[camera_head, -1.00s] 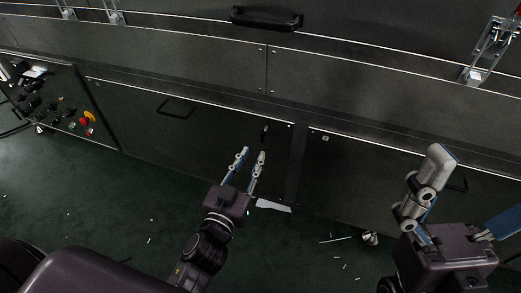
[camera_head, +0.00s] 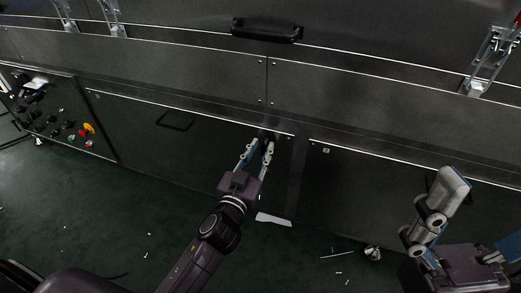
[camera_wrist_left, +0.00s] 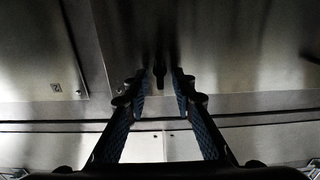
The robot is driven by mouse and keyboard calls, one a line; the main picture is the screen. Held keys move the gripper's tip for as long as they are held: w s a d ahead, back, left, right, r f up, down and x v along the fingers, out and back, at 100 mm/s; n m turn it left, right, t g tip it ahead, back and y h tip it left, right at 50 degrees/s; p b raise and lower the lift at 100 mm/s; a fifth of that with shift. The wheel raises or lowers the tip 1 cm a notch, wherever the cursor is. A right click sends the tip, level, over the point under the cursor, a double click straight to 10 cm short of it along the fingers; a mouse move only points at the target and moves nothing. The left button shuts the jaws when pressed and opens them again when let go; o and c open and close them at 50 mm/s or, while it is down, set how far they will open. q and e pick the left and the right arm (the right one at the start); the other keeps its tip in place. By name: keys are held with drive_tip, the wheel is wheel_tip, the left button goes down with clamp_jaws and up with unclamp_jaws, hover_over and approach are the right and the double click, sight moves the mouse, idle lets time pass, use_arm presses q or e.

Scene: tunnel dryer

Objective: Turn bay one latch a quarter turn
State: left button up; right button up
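The bay one latch (camera_head: 265,135) is a small dark handle near the upper right corner of the dark lower panel (camera_head: 190,150) in the head view. My left gripper (camera_head: 263,143) is at it with fingers apart, one on each side of the latch. In the left wrist view the dark latch (camera_wrist_left: 159,74) stands between the two fingertips, with a narrow gap seeming to show on both sides. My right gripper (camera_head: 485,212) is at the lower right, its fingers spread, empty, away from the panel and partly cut off by the frame.
A fixed pull handle (camera_head: 175,125) is on the same panel. A control box (camera_head: 60,115) with knobs and buttons is at far left. A metal toggle clamp (camera_head: 490,62) is at upper right. A pale flat scrap (camera_head: 273,219) lies on the green floor below my left gripper.

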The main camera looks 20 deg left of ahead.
use_arm(q)
clamp_jaws()
drive_tip(key=shift+m, duration=0.4)
drive_tip(key=m+p, duration=0.1)
drive_tip(key=m, duration=0.1)
drive_tip(key=shift+d+m, duration=0.15)
drive_tip(key=shift+m, duration=0.25)
drive_tip(key=m+p, duration=0.1)
drive_tip(key=m, duration=0.3)
drive_tip(key=shift+d, duration=0.2)
drive_tip(key=m, duration=0.7)
drive_tip(key=f+m, duration=0.1)
drive_tip(key=m, duration=0.2)
drive_tip(key=shift+d+p, duration=0.2)
drive_tip(key=shift+p, duration=0.15)
drive_tip(key=shift+m, duration=0.3)
